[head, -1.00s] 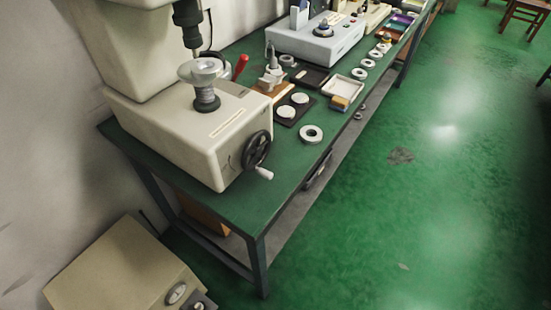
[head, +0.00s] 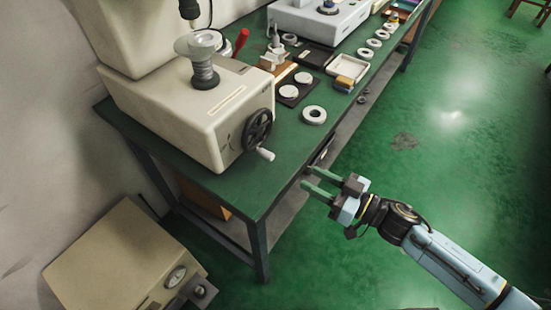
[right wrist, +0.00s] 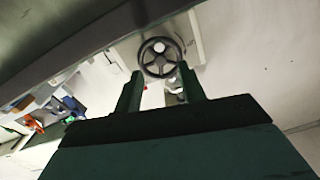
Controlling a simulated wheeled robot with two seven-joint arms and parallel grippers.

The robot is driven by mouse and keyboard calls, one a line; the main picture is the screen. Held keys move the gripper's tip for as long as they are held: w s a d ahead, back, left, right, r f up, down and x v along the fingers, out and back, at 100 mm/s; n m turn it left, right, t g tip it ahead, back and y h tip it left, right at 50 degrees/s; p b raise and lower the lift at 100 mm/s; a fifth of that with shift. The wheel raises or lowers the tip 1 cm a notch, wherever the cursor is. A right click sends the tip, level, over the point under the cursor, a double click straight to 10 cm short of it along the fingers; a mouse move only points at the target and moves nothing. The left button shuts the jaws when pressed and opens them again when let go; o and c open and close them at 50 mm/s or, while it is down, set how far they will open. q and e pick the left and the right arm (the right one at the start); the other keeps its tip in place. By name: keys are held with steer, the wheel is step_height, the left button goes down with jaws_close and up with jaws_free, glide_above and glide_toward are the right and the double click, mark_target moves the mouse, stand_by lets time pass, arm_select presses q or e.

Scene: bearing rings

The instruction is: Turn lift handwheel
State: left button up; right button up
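The lift handwheel (head: 257,129) is a black spoked wheel with a white crank handle (head: 265,154), on the right side of a cream bench machine (head: 190,120). My right gripper (head: 307,178) is open and empty, below and right of the handwheel and apart from it, beyond the bench's front edge. In the right wrist view the handwheel (right wrist: 159,57) shows ahead, above and between the two fingers (right wrist: 158,90). My left gripper is not in view.
The green bench (head: 240,190) carries a metal ring (head: 314,115), a dark plate with two white discs (head: 297,88), a white tray (head: 347,67) and several more rings. A beige box (head: 120,265) stands on the floor at lower left. The green floor at right is clear.

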mark_target(273, 158)
steer(key=b+x, duration=0.1)
steer(key=x, duration=0.9)
steer(key=shift+w, duration=0.15)
steer(key=shift+w+a, duration=0.35)
steer(key=shift+a, duration=0.1)
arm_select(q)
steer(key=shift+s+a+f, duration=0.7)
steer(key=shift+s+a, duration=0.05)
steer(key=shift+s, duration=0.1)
arm_select(e)
steer(key=shift+a, duration=0.1)
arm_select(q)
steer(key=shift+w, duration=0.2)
arm_select(e)
steer(key=shift+c, duration=0.3)
jaws_close()
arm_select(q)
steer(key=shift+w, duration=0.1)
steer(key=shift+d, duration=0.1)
arm_select(e)
steer(key=shift+w+n, duration=0.15)
steer(key=shift+n, duration=0.15)
